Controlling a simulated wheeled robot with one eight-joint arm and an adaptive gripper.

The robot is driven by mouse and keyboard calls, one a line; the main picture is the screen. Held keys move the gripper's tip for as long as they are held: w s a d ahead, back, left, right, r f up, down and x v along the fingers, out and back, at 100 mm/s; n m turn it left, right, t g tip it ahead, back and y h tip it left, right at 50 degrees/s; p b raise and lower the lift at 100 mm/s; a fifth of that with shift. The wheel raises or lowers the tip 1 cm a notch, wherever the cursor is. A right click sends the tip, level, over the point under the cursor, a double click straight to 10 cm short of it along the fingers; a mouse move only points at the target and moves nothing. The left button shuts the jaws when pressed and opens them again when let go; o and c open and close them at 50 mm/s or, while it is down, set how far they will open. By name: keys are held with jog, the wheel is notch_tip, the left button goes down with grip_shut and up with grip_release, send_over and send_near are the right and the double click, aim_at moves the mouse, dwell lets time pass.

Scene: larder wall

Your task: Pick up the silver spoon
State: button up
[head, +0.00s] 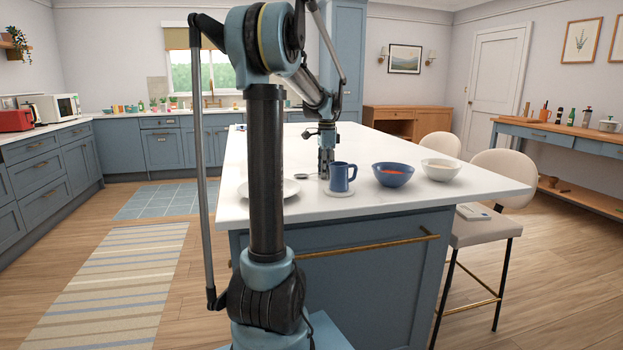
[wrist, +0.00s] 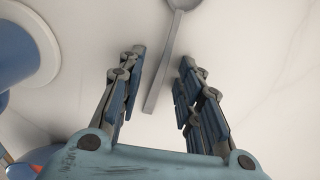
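The silver spoon (wrist: 166,60) lies on the white island top (wrist: 270,60) in the wrist view, its bowl at the upper edge and its handle running down between my fingers. My gripper (wrist: 163,62) is open, with a finger on each side of the handle and apart from it. In the head view the spoon (head: 303,177) shows small on the island, just left of my gripper (head: 325,176), which points down close to the surface. Whether the fingertips touch the top I cannot tell.
A blue bowl (head: 393,175) and a white bowl (head: 440,169) are further right. A white plate (head: 288,188) lies left, partly behind my arm. The island behind is clear.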

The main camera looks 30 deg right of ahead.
grip_shut()
jog(key=shift+r, duration=0.1)
notch_tip(320, 180, up, 8)
jog(key=shift+r, duration=0.15)
jog(key=w+d+r+n+h, duration=0.4)
jog(key=w+d+r+h, duration=0.3)
jog(key=r+h, duration=0.5)
jog(key=d+h, duration=0.1)
jog(key=d, duration=0.1)
jog(key=shift+d, duration=0.4)
